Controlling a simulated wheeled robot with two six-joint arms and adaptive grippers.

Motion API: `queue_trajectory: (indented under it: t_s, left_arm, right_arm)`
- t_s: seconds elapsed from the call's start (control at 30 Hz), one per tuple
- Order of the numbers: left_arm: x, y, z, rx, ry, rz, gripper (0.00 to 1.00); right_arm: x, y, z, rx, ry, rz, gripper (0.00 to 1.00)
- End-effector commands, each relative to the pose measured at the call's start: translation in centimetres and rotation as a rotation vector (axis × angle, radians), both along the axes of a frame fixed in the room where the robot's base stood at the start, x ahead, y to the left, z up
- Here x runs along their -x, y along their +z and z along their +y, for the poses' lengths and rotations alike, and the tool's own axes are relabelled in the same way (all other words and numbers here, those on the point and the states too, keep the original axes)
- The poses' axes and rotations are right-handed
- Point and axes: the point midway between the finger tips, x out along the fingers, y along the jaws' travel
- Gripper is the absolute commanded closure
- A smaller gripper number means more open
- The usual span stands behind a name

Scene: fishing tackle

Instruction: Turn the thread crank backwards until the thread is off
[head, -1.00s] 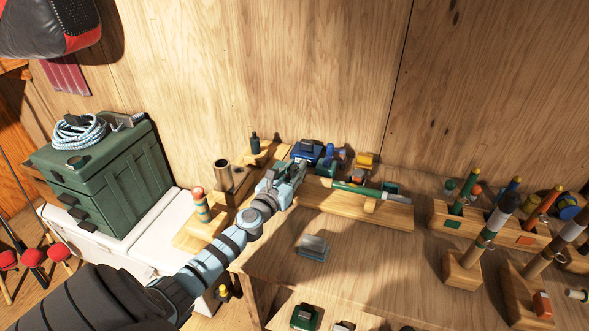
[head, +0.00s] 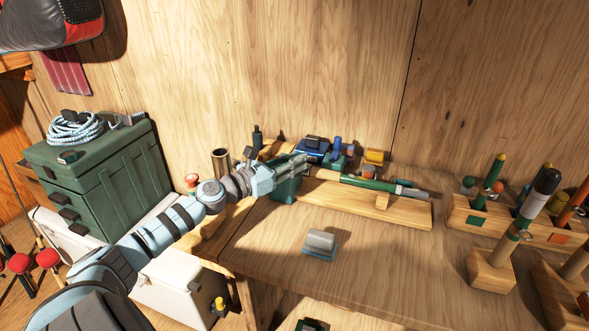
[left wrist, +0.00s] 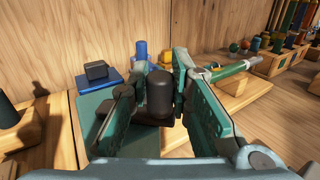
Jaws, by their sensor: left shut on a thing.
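My left gripper (head: 302,163) is at the left end of the wooden rod stand (head: 400,213). In the left wrist view, its teal fingers (left wrist: 158,78) are on either side of a dark upright knob (left wrist: 159,97), which looks like the crank's handle; the gripper is shut on it. A dark green block (head: 286,190) is under the gripper, and its flat top (left wrist: 97,125) shows in the wrist view. A rod with a green grip (head: 365,184) lies along the stand. The thread itself cannot be made out. My right gripper is not in view.
A blue box (head: 311,150) and several small coloured items stand behind the gripper. A grey-and-blue piece (head: 320,241) lies on the bench in front. Upright rod holders (head: 492,270) stand at the right. A green drawer box (head: 100,175) is at the left. The bench front is mostly clear.

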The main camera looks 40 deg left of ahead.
Motion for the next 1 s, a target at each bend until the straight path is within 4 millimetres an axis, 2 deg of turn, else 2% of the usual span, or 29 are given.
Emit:
queue_trajectory:
  t_s: [0.13,0.17,0.27,0.57,0.67,1.0]
  left_arm:
    - [0.0,-0.1,0.0,0.001,-0.001,0.003,1.0]
    - [0.0,-0.1,-0.1,0.001,-0.001,0.003,0.77]
    - [0.0,0.0,-0.1,0.001,-0.001,0.003,0.61]
    - [0.0,0.1,0.0,0.001,0.0,0.002,0.6]
    - [0.0,0.8,0.0,-0.002,-0.001,0.002,0.6]
    - [0.0,7.5,0.0,-0.009,-0.001,-0.001,0.6]
  right_arm:
    - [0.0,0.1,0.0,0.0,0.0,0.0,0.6]
    - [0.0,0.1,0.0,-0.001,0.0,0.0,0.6]
    - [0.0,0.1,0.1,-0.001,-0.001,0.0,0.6]
    - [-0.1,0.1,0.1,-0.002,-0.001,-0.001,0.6]
    - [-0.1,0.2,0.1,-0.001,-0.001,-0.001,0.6]
    - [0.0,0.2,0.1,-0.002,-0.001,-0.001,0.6]
